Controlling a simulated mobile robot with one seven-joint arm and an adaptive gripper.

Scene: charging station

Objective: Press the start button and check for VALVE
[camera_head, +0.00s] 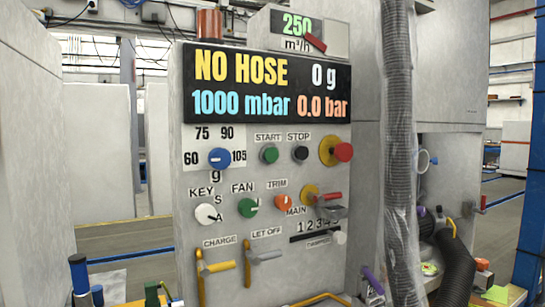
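The green start button (269,154) sits on the grey control panel (325,180), under the label START. The black stop button (300,153) is to its right, under the label STOP. The display (266,84) above them reads "NO HOSE" in yellow, "0 g" in white, "1000 mbar" in blue and "0.0 bar" in red. The word VALVE does not show on it. My gripper is not in view.
A blue knob (220,158), a red mushroom button (343,152) and several switches share the panel. A wrapped grey hose (399,130) hangs right of the panel.

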